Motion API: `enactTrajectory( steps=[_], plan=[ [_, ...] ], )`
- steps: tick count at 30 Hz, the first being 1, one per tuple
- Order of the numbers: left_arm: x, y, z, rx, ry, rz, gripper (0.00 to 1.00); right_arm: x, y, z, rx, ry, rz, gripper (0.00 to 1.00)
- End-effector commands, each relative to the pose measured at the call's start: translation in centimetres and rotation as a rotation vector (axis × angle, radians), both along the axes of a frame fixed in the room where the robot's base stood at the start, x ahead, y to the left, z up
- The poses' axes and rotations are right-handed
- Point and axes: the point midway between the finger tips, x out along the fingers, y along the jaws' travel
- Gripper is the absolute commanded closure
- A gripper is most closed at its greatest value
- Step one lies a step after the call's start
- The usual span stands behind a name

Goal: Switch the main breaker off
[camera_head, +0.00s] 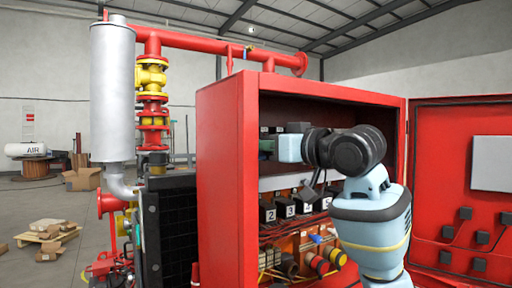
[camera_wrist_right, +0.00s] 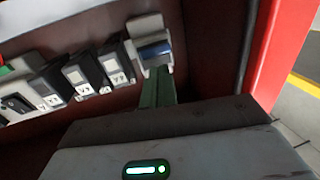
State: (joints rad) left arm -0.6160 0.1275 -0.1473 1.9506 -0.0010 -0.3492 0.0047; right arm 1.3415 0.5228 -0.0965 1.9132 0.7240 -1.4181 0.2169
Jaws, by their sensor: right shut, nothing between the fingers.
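A pale breaker-like switch with a blue lever (camera_wrist_right: 155,50) stands at the right end of a row of smaller modules in the wrist view; I see no label naming it the main breaker. My right gripper (camera_wrist_right: 160,72) is shut and empty. Its green fingertips are just below the blue lever; I cannot tell if they touch it. In the head view, the right gripper (camera_head: 266,146) reaches into the open red cabinet (camera_head: 226,170). Its pale hand and black wrist cover part of the upper shelf. My left gripper is not in view.
Several smaller black-and-white modules (camera_wrist_right: 82,74) sit left of the blue lever. Black numbered boxes (camera_head: 286,209) line the cabinet below the hand. The open red door (camera_head: 459,150) is at the right. A grey cylinder (camera_head: 113,90) and red pipes stand at the left.

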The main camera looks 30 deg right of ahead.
Motion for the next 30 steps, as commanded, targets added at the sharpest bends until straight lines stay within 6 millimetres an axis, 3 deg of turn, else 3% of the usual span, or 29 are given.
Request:
enactTrajectory(
  steps=[30],
  plan=[
    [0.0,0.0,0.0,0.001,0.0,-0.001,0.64,-6.6,-0.5,0.7,0.0,-0.004,-0.001,1.0]
  ],
)
